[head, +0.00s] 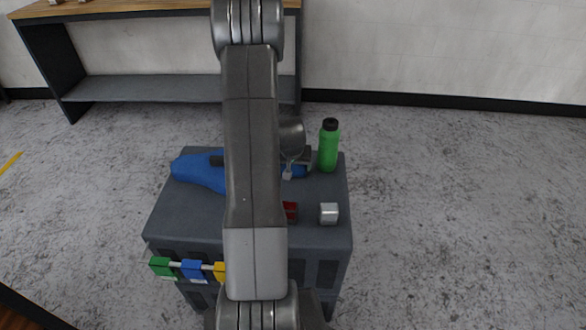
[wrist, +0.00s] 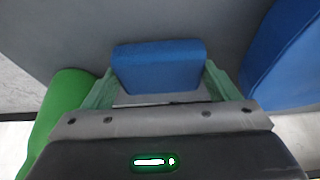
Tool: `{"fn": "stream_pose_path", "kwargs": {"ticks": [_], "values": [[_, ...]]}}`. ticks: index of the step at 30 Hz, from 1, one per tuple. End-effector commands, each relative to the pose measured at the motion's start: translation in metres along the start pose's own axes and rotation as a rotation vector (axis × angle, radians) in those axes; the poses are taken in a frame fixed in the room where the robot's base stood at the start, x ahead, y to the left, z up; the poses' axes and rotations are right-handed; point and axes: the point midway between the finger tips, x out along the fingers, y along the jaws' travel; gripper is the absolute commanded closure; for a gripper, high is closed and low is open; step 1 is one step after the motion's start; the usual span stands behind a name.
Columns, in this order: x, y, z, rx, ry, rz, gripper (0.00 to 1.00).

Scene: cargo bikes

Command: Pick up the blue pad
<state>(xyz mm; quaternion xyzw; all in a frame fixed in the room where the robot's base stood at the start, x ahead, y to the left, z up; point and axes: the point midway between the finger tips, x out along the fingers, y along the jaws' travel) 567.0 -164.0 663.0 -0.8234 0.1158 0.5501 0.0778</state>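The blue pad (wrist: 158,68) is a small block with rounded edges, in the middle of the wrist view over the grey cart top. My gripper (wrist: 160,80) has its two pale green fingers spread wide, one at each side of the pad. The fingertips are very close to the pad's ends; I cannot see clearly whether they touch. In the head view my arm covers much of the cart's middle. My gripper (head: 292,168) shows only in part there, beside a patch of blue.
A green bottle (head: 328,146) stands at the cart's back right, close to my gripper. A larger blue object (head: 198,171) lies at left. A silver block (head: 329,213) and a red item (head: 291,211) sit nearer on the grey cart (head: 310,236). A workbench (head: 150,88) stands behind.

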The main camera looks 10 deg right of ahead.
Motion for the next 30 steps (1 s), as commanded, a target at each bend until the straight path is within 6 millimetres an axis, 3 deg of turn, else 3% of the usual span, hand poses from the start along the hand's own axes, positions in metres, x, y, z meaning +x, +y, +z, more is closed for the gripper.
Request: {"fn": "stream_pose_path", "kwargs": {"ticks": [10, 21, 30], "values": [[-0.008, 0.0, -0.004, 0.0, 0.002, 0.0, 0.44], [-0.072, 0.0, -0.031, 0.0, 0.005, 0.0, 0.44], [-0.093, 0.0, -0.038, -0.001, 0.0, 0.001, 0.44]]}}
